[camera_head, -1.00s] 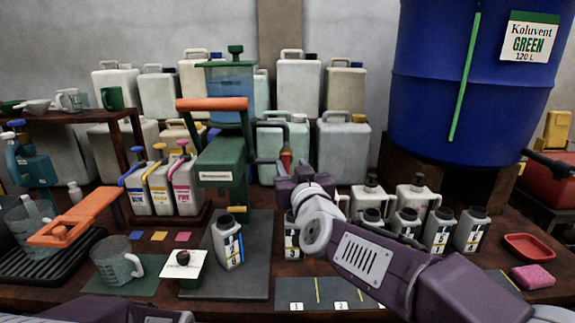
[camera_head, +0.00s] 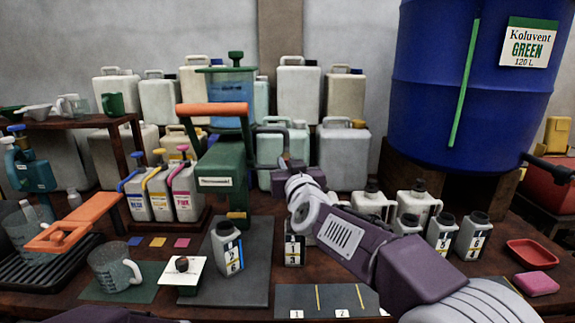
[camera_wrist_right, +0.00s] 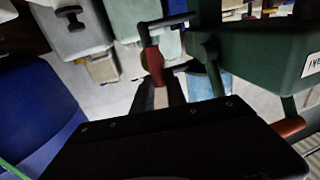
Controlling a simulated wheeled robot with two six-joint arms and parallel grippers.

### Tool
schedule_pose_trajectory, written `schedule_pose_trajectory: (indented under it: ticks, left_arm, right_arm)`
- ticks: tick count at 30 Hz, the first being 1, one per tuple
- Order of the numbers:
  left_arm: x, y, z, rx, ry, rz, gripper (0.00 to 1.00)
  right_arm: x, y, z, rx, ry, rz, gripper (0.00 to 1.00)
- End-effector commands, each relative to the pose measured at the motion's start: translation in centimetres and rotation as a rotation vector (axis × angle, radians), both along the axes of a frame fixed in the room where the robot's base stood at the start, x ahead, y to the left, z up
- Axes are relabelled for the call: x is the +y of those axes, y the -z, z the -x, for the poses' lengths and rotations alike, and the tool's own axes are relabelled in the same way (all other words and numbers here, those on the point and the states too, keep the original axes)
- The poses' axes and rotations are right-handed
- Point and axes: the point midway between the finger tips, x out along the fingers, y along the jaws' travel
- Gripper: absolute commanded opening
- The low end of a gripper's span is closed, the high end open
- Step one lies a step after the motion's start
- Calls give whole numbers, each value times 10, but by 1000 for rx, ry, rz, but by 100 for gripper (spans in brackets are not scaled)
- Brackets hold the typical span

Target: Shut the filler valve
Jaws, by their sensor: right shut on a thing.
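The green filler (camera_head: 223,165) stands left of centre, with a blue tank (camera_head: 228,90) on top and an orange handle (camera_head: 212,109) in front. A dark pipe (camera_head: 272,130) comes out of its right side. In the wrist view the filler valve's red handle (camera_wrist_right: 154,62) hangs below a dark cross-piece (camera_wrist_right: 165,22). My right gripper (camera_wrist_right: 161,95) is shut on the lower end of this red handle. In the head view my right gripper (camera_head: 284,166) is beside the filler, and the handle is hidden there. My left gripper is not in view.
A numbered bottle (camera_head: 228,248) stands on the dark mat (camera_head: 250,280) below the filler. Another bottle (camera_head: 294,243) is close to my right arm, with more bottles (camera_head: 441,230) right of it. A large blue drum (camera_head: 460,130) stands at right. Pale canisters line the back.

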Motion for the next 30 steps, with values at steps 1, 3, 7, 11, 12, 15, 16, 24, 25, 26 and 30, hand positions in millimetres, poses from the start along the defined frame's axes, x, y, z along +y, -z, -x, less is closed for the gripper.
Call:
schedule_pose_trajectory:
  ticks: [1,3,7,11,12,15,16,24,25,26,30]
  left_arm:
    - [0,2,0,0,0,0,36]
    - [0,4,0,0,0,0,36]
    - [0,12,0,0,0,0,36]
    - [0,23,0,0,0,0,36]
    - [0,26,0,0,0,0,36]
    - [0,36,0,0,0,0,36]
    - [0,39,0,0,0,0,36]
    - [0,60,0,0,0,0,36]
    - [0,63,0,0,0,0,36]
    - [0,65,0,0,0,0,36]
    - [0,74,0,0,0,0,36]
  right_arm:
    - [0,1,0,0,0,-5,0]
    - [-1,2,0,0,0,-20,0]
    - [-2,3,0,-1,0,-75,0]
    - [-4,5,0,-1,0,-164,0]
    - [-5,6,0,-2,0,-197,0]
    - [-6,7,0,-2,0,-290,0]
    - [-7,7,0,-2,0,-318,0]
    - [-12,10,0,-1,-1,-576,0]
    - [-12,10,0,-1,-1,-604,0]
    - [-13,11,0,0,-1,-633,0]
    - [-14,13,0,-1,-1,-766,0]
